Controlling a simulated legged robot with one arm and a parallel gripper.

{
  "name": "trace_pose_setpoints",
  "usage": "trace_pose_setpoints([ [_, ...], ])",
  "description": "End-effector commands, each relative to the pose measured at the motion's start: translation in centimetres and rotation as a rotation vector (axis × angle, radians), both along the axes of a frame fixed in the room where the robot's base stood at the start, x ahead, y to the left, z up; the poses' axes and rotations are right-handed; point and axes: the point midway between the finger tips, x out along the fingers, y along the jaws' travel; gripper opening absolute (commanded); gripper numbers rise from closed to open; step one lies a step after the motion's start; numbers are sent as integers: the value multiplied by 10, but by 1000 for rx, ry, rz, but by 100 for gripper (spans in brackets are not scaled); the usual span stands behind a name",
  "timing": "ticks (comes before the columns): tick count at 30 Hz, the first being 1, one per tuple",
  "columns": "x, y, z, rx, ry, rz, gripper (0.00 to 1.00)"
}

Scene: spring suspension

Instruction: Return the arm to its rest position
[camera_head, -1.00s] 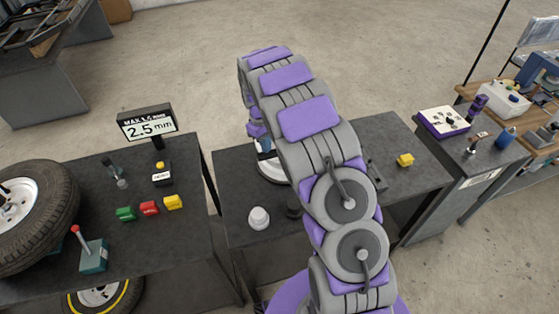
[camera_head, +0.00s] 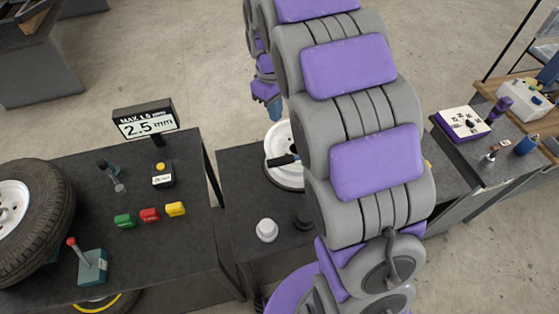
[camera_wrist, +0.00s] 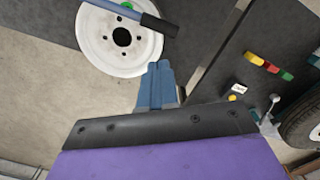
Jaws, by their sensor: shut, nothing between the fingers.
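My arm rises large in the middle of the head view, with grey and purple links bent over at the top. My gripper (camera_head: 268,97) hangs at the far end, above the back of the middle table. In the wrist view my gripper (camera_wrist: 158,72) shows as blue fingers closed together with nothing between them. Below it a white wheel rim (camera_wrist: 105,40) lies on the dark table, and it also shows in the head view (camera_head: 277,165). My fingertips are close to the rim's edge in the wrist picture; contact cannot be told.
The left table (camera_head: 190,240) holds a tyre (camera_head: 48,215), a red-knobbed lever (camera_head: 90,262), green, red and yellow blocks and a "2.5 mm" display (camera_head: 148,122). A dark-handled tool (camera_wrist: 145,18) lies across the rim. A white cylinder (camera_head: 267,230) stands nearby. The right bench (camera_head: 495,155) holds small items.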

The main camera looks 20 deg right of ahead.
Motion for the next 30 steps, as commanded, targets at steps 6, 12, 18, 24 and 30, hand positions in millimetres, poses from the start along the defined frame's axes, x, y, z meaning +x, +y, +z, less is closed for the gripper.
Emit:
trace_pose_setpoints([
  [6, 1, 6, 2, -5, 0, -1, 0],
  [12, 1, 9, 2, -6, 1, 0, 0],
  [18, 1, 4, 2, -4, 1, -1, 0],
  [24, -19, -1, 6, -2, 7, -36, 0],
  [30, -65, -1, 14, -6, 18, -126, 0],
])
